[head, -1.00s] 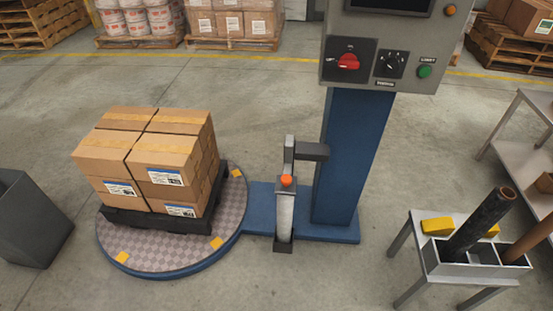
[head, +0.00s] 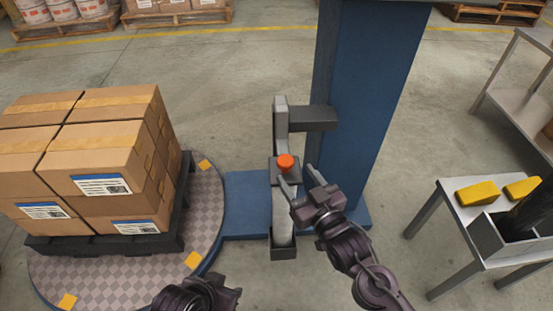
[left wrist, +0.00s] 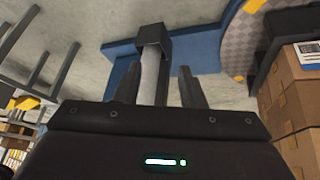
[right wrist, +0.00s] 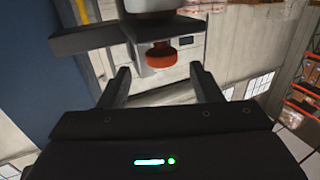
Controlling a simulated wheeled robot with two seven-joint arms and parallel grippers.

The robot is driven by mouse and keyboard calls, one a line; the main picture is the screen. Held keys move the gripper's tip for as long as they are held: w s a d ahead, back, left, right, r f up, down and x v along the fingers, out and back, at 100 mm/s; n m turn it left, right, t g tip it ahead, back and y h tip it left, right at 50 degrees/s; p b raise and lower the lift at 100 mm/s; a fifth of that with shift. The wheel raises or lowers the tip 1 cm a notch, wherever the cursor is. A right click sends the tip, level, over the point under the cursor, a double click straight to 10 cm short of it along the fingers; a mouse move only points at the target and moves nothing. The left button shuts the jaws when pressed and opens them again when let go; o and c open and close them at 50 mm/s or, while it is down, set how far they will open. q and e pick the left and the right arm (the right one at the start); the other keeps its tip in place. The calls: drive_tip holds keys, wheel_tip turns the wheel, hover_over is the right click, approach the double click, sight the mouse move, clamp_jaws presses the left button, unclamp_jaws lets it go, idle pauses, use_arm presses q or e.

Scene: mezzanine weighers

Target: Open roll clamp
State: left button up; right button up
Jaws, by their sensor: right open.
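The roll clamp (head: 280,160) is a grey bracket on the blue column, with an orange knob (head: 286,161) on its front. A pale grey film roll (head: 284,220) stands upright below it, its foot in a dark holder. My right gripper (head: 297,176) is open and empty, just below and right of the knob. In the right wrist view the orange knob (right wrist: 162,53) shows beyond and between the spread fingers, apart from them. My left gripper (head: 215,290) is low at the bottom edge. In the left wrist view its fingers (left wrist: 158,75) are spread and empty, with the roll beyond.
The blue column (head: 365,100) stands right behind the clamp. Stacked cartons (head: 90,160) on a dark pallet fill the round turntable (head: 207,215) at left. A small metal table (head: 450,200) with yellow blocks and a tray is at right. Floor between column and table is clear.

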sight(282, 155)
drive_tip(key=x, duration=0.3)
drive_tip(key=b+x, duration=0.1)
drive_tip(key=x, duration=0.1)
drive_tip(key=shift+w+a+r, duration=0.25)
drive_tip(key=shift+a+r, duration=0.05)
drive_tip(key=shift+r, duration=0.05)
drive_tip(key=shift+x, duration=0.8)
use_arm(q)
drive_tip(key=shift+w+d+r+t+h, duration=0.25)
drive_tip(key=shift+w+d+r+t, duration=0.15)
drive_tip(key=shift+w, duration=0.2)
drive_tip(key=shift+w+d+r+t+h, duration=0.25)
drive_tip(key=shift+w+r+t, duration=0.1)
drive_tip(key=shift+w+r, duration=0.2)
drive_tip(key=shift+w+d+r+t+h, duration=0.2)
drive_tip(key=shift+w+d+r+t, duration=0.15)
drive_tip(key=shift+w, duration=0.25)
use_arm(e)
drive_tip(key=shift+w+a, duration=0.15)
drive_tip(key=shift+w, duration=0.25)
use_arm(q)
drive_tip(key=shift+a, duration=0.1)
use_arm(e)
clamp_jaws()
